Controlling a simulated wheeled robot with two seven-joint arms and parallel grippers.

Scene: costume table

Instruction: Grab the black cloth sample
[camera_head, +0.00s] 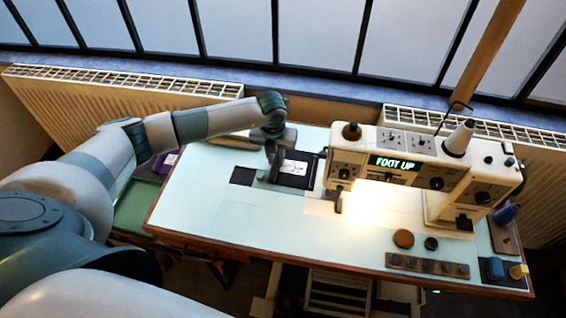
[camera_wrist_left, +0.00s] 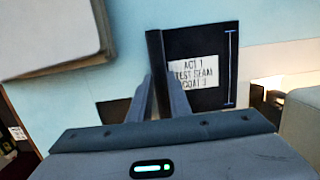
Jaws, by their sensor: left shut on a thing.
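The black cloth sample (camera_head: 312,168) lies on the pale table top left of the sewing machine. It carries a white label, which reads "ACT 1 TEST SEAM COAT 3" in the left wrist view, where the cloth (camera_wrist_left: 207,42) also shows a pale blue line. My left gripper (camera_head: 268,176) is low at the cloth's left edge. In the left wrist view its fingers (camera_wrist_left: 158,88) are closed together on a dark upright strip at that edge, which looks like part of the cloth. The fingers hide part of the edge. My right gripper is out of view.
The cream sewing machine (camera_head: 400,146) stands close on the right, its display reading "FOOT UP". A dark patch (camera_head: 242,176) lies left of the gripper. Round items (camera_head: 403,238) and a button strip (camera_head: 428,265) sit at the front right. The table's front left is clear.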

